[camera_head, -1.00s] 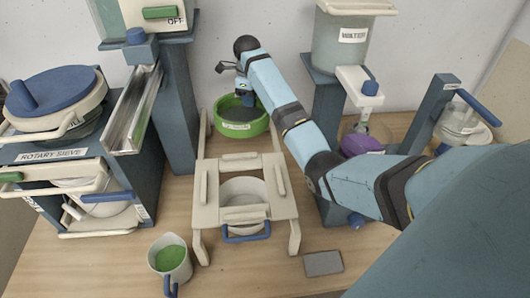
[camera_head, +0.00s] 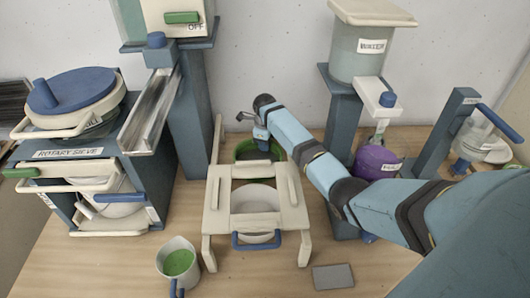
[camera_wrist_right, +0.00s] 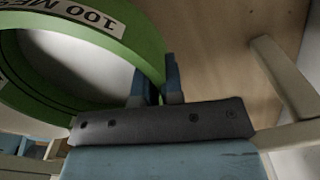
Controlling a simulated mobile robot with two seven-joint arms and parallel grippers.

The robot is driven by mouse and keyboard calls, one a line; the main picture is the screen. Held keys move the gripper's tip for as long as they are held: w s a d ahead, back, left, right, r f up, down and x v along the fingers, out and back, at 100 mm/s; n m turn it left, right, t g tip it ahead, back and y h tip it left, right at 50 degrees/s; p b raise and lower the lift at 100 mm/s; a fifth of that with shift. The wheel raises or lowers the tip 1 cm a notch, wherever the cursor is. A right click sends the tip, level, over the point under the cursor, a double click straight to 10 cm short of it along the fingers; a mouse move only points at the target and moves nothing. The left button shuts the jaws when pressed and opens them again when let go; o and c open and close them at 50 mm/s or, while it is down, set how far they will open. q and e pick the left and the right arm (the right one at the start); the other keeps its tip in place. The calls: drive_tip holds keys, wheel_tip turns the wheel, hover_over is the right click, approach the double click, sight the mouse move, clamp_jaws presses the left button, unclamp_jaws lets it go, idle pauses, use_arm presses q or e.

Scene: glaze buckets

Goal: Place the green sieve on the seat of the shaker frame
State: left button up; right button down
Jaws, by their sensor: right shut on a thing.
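The green sieve (camera_head: 241,150) is a round green ring behind the back edge of the beige shaker frame (camera_head: 217,218); the frame and my arm hide part of it. My right gripper (camera_head: 262,143) reaches its rim from the right and is shut on it. In the right wrist view the sieve (camera_wrist_right: 150,48) shows its green wall with a "100 MESH" label, and the gripper's blue fingers (camera_wrist_right: 158,78) pinch the rim. The frame's seat has an opening with a white bowl (camera_head: 255,202) visible beneath. My left gripper is out of view.
A cup of green glaze (camera_head: 178,263) stands front left of the frame. A grey block (camera_head: 333,277) lies front right. The rotary sieve station (camera_head: 75,155) and metal chute (camera_head: 150,110) are left; a purple container (camera_head: 375,161) under the water tank (camera_head: 360,50) is right.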

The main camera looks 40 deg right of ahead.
drive_tip(key=shift+f, duration=1.75)
drive_tip(key=shift+f, duration=0.1)
drive_tip(key=c, duration=1.3)
unclamp_jaws()
drive_tip(key=shift+o, duration=0.2)
